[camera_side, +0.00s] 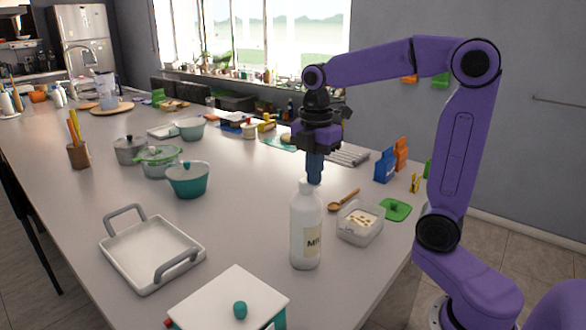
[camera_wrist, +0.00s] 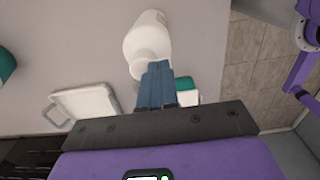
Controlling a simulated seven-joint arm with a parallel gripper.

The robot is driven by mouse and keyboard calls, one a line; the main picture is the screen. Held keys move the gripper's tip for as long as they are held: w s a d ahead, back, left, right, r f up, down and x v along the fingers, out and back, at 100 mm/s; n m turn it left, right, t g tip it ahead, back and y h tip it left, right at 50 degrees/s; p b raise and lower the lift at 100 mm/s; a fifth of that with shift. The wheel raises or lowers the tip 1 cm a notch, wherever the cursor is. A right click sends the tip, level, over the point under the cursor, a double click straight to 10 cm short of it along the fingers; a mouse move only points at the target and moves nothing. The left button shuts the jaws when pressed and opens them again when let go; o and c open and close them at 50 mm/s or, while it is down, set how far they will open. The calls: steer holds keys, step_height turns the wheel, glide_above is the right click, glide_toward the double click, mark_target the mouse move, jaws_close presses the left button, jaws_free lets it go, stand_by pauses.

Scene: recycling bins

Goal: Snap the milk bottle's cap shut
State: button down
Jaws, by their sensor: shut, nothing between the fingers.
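The white milk bottle (camera_side: 306,238) stands upright near the front of the table, its label partly turned to the right. Its white cap (camera_side: 307,186) is at the top; whether it is open or shut I cannot tell. My gripper (camera_side: 315,181) points down with its blue fingers together and empty, close to the cap and slightly right of it in the side view. In the wrist view the bottle (camera_wrist: 147,33) lies beyond the fingertips of my gripper (camera_wrist: 158,66), which overlap the cap's edge. I cannot tell whether they touch.
A clear food container (camera_side: 360,225), a green lid (camera_side: 396,210) and a wooden spoon (camera_side: 344,199) lie right of the bottle. A white tray (camera_side: 152,250) with grey handles is to the left. A white-lidded box (camera_side: 228,300) is in front. Pots (camera_side: 188,180) stand further back.

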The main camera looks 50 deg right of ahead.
steer(key=shift+r, duration=3)
steer(key=shift+s+a+f, duration=0.2)
steer(key=shift+a, duration=0.05)
steer(key=s+a+f+m, duration=0.2)
steer(key=s+a+f, duration=0.1)
steer(key=s+f, duration=0.4)
steer(key=s+a+f+m, duration=0.3)
steer(key=s+f, duration=0.5)
steer(key=s, duration=0.6)
steer(key=shift+s+a, duration=0.25)
steer(key=shift+a, duration=0.3)
